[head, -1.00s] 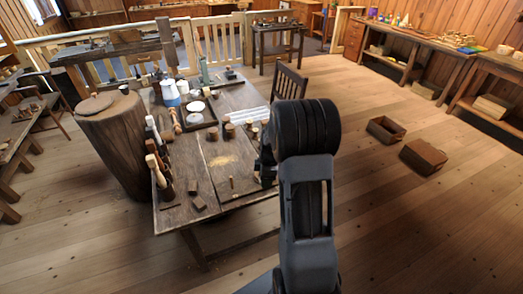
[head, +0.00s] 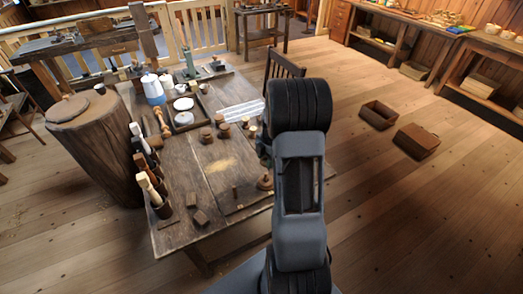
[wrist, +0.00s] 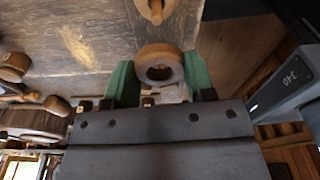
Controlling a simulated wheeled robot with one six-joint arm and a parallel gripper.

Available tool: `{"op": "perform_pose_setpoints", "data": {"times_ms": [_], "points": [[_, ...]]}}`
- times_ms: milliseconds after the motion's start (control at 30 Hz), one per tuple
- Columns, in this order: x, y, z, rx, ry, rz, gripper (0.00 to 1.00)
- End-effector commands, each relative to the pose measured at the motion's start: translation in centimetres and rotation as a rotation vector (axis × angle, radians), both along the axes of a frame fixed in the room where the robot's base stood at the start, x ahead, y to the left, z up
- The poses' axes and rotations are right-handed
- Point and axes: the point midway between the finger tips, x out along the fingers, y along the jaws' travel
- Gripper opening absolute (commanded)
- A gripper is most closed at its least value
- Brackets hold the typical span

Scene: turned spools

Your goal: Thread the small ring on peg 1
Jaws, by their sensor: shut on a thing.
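A small brown wooden ring (wrist: 158,72) is held between the green fingers of my gripper (wrist: 157,82) in the wrist view. The gripper is shut on it, with the ring's hole facing the camera. A turned wooden piece with an upright peg (wrist: 155,8) shows at the top edge of the wrist view, apart from the ring. In the head view, a thin peg (head: 235,192) and a round-based peg (head: 265,183) stand near the table's front right. I cannot read which is peg 1. My arm hides the gripper and ring in the head view.
The worktable (head: 180,158) carries several round wooden pieces (head: 207,135), small blocks (head: 201,218), a dark tray (head: 184,120) and wooden-handled tools (head: 150,187) along its left side. A chair (head: 287,68) stands behind. Two boxes (head: 417,141) lie on the floor at right.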

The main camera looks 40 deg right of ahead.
Motion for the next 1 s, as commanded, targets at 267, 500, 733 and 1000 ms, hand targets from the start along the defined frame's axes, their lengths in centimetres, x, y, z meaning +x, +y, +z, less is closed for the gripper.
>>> {"op": "perform_pose_setpoints", "data": {"times_ms": [267,500,733,1000], "points": [[-0.3,-0.6,-0.8,0.000,0.000,-0.016,0.28],[-0.4,-0.9,-2.4,0.000,0.000,-0.022,0.28],[-0.4,-0.7,-4.5,0.000,0.000,-0.019,0.28],[-0.4,-0.7,-5.9,0.000,0.000,-0.017,0.28]]}}
